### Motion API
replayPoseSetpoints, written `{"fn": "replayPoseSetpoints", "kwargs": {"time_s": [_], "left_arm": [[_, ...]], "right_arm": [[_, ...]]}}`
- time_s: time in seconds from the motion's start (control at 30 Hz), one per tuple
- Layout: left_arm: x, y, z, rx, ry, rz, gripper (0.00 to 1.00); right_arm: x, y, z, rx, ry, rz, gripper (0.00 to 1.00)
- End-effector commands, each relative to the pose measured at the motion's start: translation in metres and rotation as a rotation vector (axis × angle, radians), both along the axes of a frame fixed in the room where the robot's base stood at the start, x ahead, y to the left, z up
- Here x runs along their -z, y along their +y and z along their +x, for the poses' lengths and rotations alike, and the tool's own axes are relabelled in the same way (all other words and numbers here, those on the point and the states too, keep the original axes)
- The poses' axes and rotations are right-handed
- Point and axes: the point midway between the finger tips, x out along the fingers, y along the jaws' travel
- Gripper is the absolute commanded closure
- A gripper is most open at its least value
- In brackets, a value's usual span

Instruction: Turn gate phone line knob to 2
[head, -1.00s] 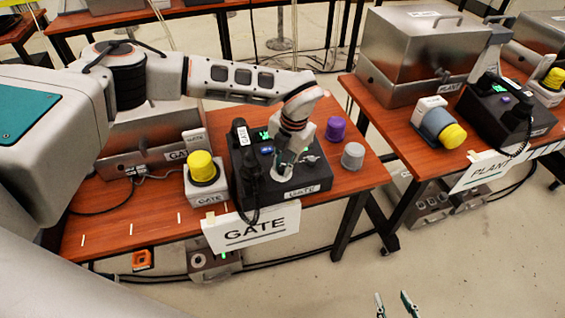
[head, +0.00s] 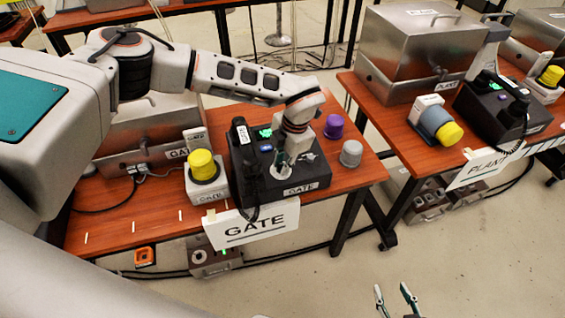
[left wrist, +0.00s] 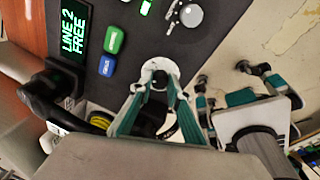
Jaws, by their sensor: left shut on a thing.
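The gate phone (head: 285,183) is a black desk unit labelled GATE, with its handset on its left side. My left gripper (head: 281,168) reaches down onto the white dial plate at its front. In the left wrist view, its green fingers (left wrist: 157,84) are shut on a small dark knob (left wrist: 158,76) on that plate; the fingers hide part of it. The phone's screen (left wrist: 73,33) reads LINE 2 FREE in green. My right gripper (head: 395,297) is at the bottom edge of the head view, fingertips apart and empty, away from the phone.
A green button (left wrist: 114,40), a blue button (left wrist: 107,66) and a grey knob (left wrist: 190,15) share the panel. A yellow-capped beacon (head: 203,168) stands left of the phone. Purple (head: 334,126) and grey (head: 351,153) cylinders stand right. The plant phone (head: 500,110) is on another table.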

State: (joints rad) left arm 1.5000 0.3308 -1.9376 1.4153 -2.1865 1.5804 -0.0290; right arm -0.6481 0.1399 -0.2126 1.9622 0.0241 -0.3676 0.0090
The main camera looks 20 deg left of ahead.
Motion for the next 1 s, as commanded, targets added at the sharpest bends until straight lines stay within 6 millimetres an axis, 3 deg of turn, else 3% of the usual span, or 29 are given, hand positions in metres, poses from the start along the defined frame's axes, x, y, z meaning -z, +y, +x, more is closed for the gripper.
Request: {"fn": "replayPoseSetpoints", "kwargs": {"time_s": [0.17, 0.2, 0.23, 0.27, 0.67, 0.77, 1.0], "left_arm": [[0.000, 0.000, 0.000, -0.001, 0.001, 0.001, 1.00], [0.000, 0.000, 0.000, -0.001, 0.001, 0.001, 0.75], [0.000, 0.000, 0.000, -0.001, 0.001, 0.001, 0.68], [0.000, 0.000, 0.000, -0.001, 0.001, 0.001, 0.66], [-0.005, -0.001, 0.000, -0.002, -0.001, -0.001, 0.66], [-0.016, -0.003, 0.000, 0.000, -0.003, -0.001, 0.66], [-0.063, -0.012, -0.002, 0.001, -0.005, 0.000, 0.66]], "right_arm": [[0.000, 0.000, 0.000, 0.000, 0.000, 0.000, 0.60], [0.000, 0.000, 0.000, 0.000, 0.000, 0.000, 0.60], [0.000, 0.000, 0.000, 0.000, 0.000, 0.000, 0.60], [0.000, 0.000, 0.000, 0.000, 0.000, 0.000, 0.60], [0.001, -0.001, -0.001, 0.000, 0.003, -0.003, 0.60], [0.001, -0.001, -0.001, 0.000, 0.003, -0.002, 0.60], [0.000, 0.000, 0.000, 0.000, 0.001, 0.000, 0.60]]}}
